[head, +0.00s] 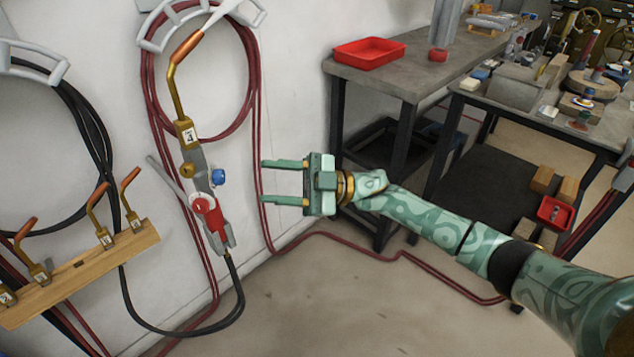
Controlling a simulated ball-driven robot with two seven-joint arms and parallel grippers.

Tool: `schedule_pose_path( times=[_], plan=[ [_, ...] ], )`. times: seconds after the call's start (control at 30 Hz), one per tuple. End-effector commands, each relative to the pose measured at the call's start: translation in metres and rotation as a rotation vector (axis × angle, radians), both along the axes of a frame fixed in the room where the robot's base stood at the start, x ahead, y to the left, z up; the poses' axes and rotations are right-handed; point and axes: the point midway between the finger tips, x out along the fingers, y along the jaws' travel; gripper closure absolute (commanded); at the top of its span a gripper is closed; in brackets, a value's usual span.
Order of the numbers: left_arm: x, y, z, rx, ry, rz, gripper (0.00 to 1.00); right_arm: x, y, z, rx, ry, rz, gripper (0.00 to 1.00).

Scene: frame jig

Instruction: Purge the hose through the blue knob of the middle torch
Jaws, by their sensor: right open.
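A torch (203,187) with a copper-tipped brass neck and a plate marked 4 hangs upright against the white wall, left of centre. Its blue knob (218,177) sticks out on the right side of the body. A dark hose (236,290) leaves the torch's lower end and loops to the left. My right gripper (265,181) is open and empty, fingers pointing left toward the torch. It is to the right of the blue knob, with a visible gap between them in the picture. My left gripper is not in view.
A wooden rack (80,262) with several torch tips is at lower left. Red hose (255,110) coils on a wall hanger and runs along the floor. A grey table (430,72) with a red tray (369,53) stands behind my right arm. A cluttered bench (545,125) is at right.

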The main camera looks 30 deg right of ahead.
Motion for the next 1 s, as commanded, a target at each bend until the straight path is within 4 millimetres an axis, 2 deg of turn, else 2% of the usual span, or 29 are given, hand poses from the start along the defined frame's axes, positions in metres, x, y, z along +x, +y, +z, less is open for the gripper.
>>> schedule_pose_path(
  times=[0.1,0.2,0.4,0.9,1.0],
  plan=[
    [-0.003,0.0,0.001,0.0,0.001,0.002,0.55,-0.007,-0.03,-0.011,-0.003,0.002,-0.004,0.55],
    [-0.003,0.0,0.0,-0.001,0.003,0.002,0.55,-0.012,-0.05,-0.018,-0.002,0.002,-0.003,0.55],
    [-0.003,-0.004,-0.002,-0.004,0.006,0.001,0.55,-0.017,-0.073,-0.025,0.0,0.001,0.0,0.55],
    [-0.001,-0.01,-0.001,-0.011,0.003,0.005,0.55,-0.019,-0.077,-0.026,0.0,0.001,0.0,0.54],
    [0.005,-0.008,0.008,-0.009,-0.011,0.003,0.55,-0.03,-0.077,-0.028,-0.001,0.032,-0.001,0.54]
  ],
)
